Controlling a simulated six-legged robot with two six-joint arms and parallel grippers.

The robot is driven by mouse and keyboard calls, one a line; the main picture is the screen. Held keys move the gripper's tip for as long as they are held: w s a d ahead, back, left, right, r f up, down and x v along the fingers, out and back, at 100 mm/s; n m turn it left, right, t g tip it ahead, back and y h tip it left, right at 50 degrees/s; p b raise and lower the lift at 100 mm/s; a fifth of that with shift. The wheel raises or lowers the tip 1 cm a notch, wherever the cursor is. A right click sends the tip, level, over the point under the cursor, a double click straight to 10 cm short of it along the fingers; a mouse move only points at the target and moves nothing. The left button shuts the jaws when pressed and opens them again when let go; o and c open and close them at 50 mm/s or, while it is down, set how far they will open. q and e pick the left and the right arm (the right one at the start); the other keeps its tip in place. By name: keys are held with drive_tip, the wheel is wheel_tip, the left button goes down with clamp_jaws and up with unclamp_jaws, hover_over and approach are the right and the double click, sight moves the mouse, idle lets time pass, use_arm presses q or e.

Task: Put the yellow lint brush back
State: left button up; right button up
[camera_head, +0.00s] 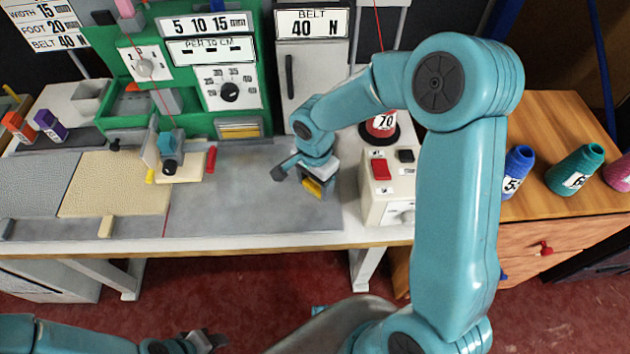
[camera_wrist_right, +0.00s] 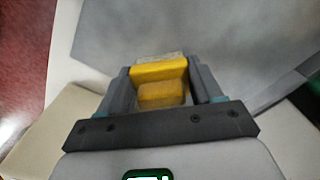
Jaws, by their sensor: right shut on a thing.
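The yellow lint brush (camera_wrist_right: 160,72) sits between the two fingers of my right gripper (camera_wrist_right: 160,88) in the right wrist view. In the head view the brush (camera_head: 312,185) shows as a small yellow patch under my right gripper (camera_head: 318,192), above the right part of the grey table top. My right gripper is shut on it. I cannot tell whether the brush touches the table. My left gripper (camera_head: 205,341) is low at the left, below the table's front edge, and I cannot make out its jaws.
A white box with a red switch (camera_head: 388,190) stands close to the right of my right gripper. Thread cones (camera_head: 575,168) stand on the wooden cabinet (camera_head: 545,110).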

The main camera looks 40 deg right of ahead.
sight(315, 185)
drive_tip(key=shift+r, duration=0.1)
drive_tip(key=o, duration=1.1)
drive_tip(key=shift+f, duration=0.2)
drive_tip(key=shift+r, duration=0.1)
wheel_tip(315, 185, up, 12)
drive_tip(key=shift+r+p, duration=0.1)
drive_tip(key=shift+p, duration=0.25)
drive_tip(key=shift+s, duration=0.1)
